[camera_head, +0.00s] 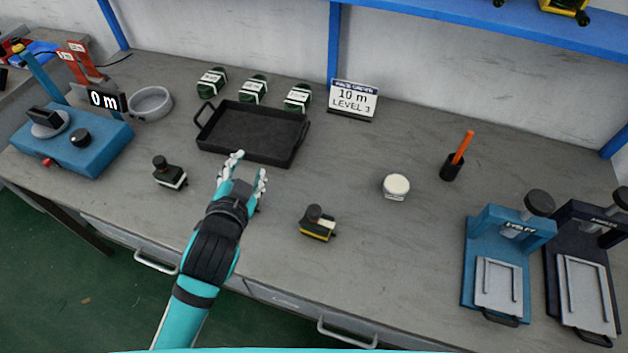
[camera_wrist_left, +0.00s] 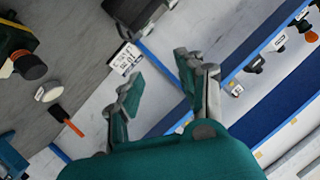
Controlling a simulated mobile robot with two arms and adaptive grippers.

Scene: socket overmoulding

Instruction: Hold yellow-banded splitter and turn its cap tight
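The yellow-banded splitter (camera_head: 318,228) sits on the bench right of my left gripper, its dark cap (camera_head: 314,213) on top. It also shows at the upper left of the left wrist view (camera_wrist_left: 18,42), with its round cap (camera_wrist_left: 30,66). A similar splitter with a white band (camera_head: 170,176) stands left of the gripper. My left gripper (camera_head: 250,170) is open and empty above the bench, in front of the black tray, apart from both splitters. Its two fingers are spread in the left wrist view (camera_wrist_left: 157,75). My right gripper is not in view.
A black tray (camera_head: 210,140), dark green rolls (camera_head: 253,90) and a sign (camera_head: 354,98) stand at the back. A white jar (camera_head: 396,186) and pen cup (camera_head: 452,167) are right of the splitter. Presses (camera_head: 505,255) stand far right; a blue device (camera_head: 85,145) stands left.

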